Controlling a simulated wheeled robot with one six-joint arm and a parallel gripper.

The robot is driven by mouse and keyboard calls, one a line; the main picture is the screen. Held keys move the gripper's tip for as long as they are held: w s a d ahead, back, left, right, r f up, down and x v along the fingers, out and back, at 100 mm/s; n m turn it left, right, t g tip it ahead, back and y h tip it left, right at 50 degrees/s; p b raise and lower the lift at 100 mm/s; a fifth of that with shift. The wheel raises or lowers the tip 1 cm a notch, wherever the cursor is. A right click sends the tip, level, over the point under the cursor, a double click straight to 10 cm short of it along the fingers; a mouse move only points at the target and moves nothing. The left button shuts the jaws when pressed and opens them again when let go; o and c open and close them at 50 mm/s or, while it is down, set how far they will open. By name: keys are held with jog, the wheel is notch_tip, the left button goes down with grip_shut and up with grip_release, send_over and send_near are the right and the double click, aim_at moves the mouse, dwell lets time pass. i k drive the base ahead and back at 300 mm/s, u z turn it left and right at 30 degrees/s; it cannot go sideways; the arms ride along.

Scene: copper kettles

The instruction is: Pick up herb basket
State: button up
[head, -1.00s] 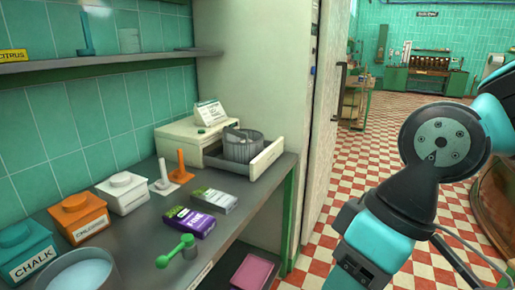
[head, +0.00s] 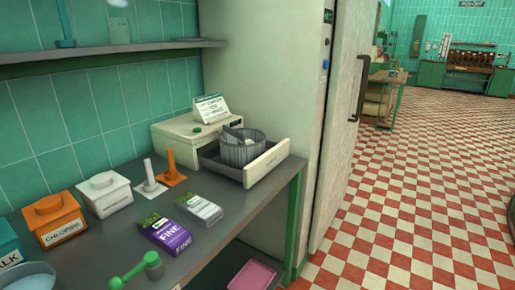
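A grey, ribbed, round container (head: 241,148) stands in the pulled-out drawer (head: 267,163) of a cream box (head: 185,133) on the counter. It looks basket-like and may be the herb basket, but no label on it can be read. Something light-coloured sticks up inside it; I cannot tell what. No other basket shows. My gripper is not in view.
The grey counter (head: 222,232) holds a purple "FINE" packet (head: 166,234), a grey-green packet (head: 199,209), a green scoop-like tool (head: 137,270) and lidded tubs, including an orange one (head: 56,219). A tall pale cabinet (head: 265,75) adjoins it. The checkered floor (head: 420,190) at right is clear.

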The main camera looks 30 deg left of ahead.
aim_at(235, 156)
jog(key=i, duration=2.05)
jog(key=u, duration=2.9)
jog(key=i, duration=0.45)
jog(key=u, duration=0.1)
